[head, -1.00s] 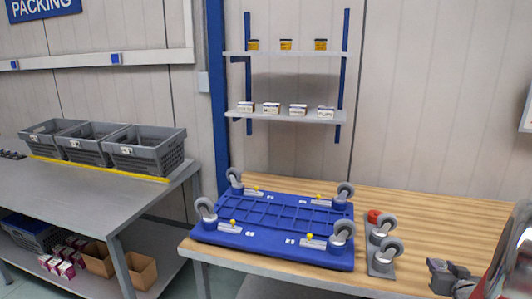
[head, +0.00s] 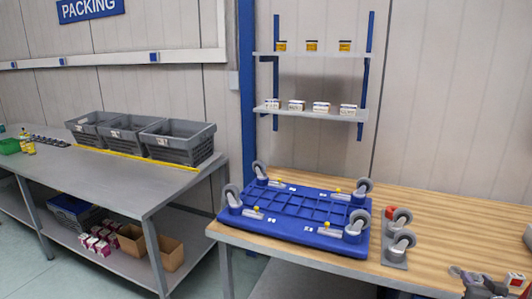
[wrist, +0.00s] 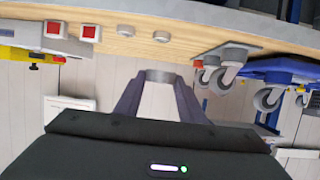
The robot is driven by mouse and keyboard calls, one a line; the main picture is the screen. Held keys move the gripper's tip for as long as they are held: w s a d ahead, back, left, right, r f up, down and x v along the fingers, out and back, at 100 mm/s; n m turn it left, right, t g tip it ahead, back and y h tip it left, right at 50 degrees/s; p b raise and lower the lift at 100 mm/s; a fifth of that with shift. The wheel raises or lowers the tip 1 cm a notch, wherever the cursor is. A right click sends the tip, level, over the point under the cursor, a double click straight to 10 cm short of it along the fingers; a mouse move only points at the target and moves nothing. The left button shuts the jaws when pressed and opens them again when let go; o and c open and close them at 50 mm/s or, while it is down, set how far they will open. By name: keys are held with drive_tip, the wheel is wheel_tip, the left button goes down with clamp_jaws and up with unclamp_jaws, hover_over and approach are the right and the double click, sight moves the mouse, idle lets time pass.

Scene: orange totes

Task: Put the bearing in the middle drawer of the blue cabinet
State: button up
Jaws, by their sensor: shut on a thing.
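My gripper (head: 484,281) shows at the lower right of the head view, over the right part of the wooden bench. In the wrist view, its two dark fingers (wrist: 160,88) are shut on a small grey ring, the bearing (wrist: 160,75). The bearing is held at the fingertips, and the fingers hide part of it. I cannot make out the bearing in the head view. No blue cabinet or drawer can be made out in either view.
A blue upturned dolly (head: 292,217) with wheels lies on the wooden bench (head: 450,220). Loose casters (head: 399,240) stand beside it. Grey crates (head: 178,142) stand on the metal table (head: 120,175) at left. A wall shelf (head: 312,113) holds small boxes.

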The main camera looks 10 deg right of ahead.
drive_tip(key=shift+s+d+m+h, duration=0.15)
drive_tip(key=shift+s+m+h, duration=0.15)
drive_tip(key=shift+s, duration=0.1)
drive_tip(key=w+a+n+t+y, duration=0.1)
drive_tip(key=w+a, duration=0.6)
drive_tip(key=a, duration=0.4)
drive_tip(key=w+a+n+y, duration=0.1)
drive_tip(key=w+a+y, duration=0.1)
drive_tip(key=w+a, duration=0.8)
drive_tip(key=w+a+n+y, duration=0.1)
drive_tip(key=a+n+y, duration=0.1)
drive_tip(key=a, duration=1.2)
drive_tip(key=w+a+n+t+y, duration=0.1)
drive_tip(key=a+n+y, duration=0.2)
drive_tip(key=a, duration=1.2)
drive_tip(key=shift+w+a+f, duration=0.2)
drive_tip(key=shift+w, duration=0.1)
drive_tip(key=shift+f, duration=0.1)
drive_tip(key=s+f, duration=0.5)
drive_tip(key=f, duration=0.1)
